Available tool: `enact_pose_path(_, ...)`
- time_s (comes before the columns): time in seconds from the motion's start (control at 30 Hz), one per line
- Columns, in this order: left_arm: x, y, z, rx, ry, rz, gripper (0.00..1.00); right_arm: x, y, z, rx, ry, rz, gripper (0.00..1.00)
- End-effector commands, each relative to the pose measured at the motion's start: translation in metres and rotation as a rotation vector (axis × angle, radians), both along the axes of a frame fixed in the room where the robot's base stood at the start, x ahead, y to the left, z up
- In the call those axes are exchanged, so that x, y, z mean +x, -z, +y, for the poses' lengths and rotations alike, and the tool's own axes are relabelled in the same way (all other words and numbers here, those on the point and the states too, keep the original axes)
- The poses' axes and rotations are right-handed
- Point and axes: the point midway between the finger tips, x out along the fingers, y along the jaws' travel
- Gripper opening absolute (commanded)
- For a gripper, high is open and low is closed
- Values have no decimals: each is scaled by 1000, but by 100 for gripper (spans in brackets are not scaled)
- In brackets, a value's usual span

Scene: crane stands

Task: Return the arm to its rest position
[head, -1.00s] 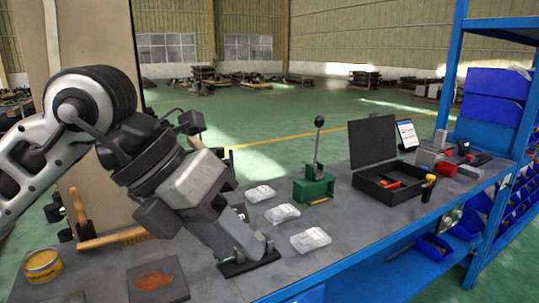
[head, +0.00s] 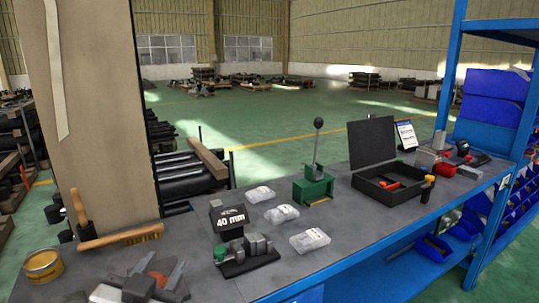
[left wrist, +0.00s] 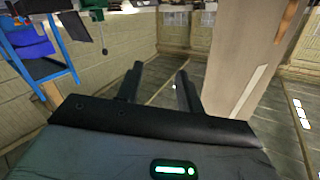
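My left gripper (head: 165,265) shows low at the left of the head view, in front of a dark plate with a reddish patch, which it partly covers. Its two grey fingers point away from me and stand apart with nothing between them. In the left wrist view the two dark fingers (left wrist: 159,80) are also apart and empty, with the floor beyond them. The rest of my left arm is out of the head view. My right gripper is in neither view.
The grey bench (head: 345,220) carries a "40 mm" block (head: 229,218), a black base with grey blocks (head: 250,263), clear boxes (head: 310,240), a green press (head: 313,190), an open black case (head: 390,197), a brush (head: 120,238) and a yellow tin (head: 43,267). A tall panel (head: 95,110) stands behind.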

Motion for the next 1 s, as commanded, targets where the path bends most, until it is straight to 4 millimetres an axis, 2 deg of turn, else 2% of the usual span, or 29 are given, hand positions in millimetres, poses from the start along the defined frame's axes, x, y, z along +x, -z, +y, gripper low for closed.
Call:
enact_pose_path(0.03,-15,37,9,-19,-35,153,37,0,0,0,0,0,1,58)
enact_pose_path(0.1,-38,80,18,-32,-68,339,37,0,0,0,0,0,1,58)
enact_pose_path(0.23,-80,132,26,-43,-96,596,37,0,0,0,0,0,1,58)
enact_pose_path(0.3,-100,151,28,-47,-102,702,37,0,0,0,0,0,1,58)
enact_pose_path(0.5,-154,188,31,-58,-102,951,37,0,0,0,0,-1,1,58)
enact_pose_path(0.73,-213,213,30,-66,-85,1192,37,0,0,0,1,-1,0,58)
enact_pose_path(0.8,-206,228,26,-73,-67,1155,37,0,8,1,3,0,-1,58)
enact_pose_path(1.0,-185,256,11,-109,-13,1024,37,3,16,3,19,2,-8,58)
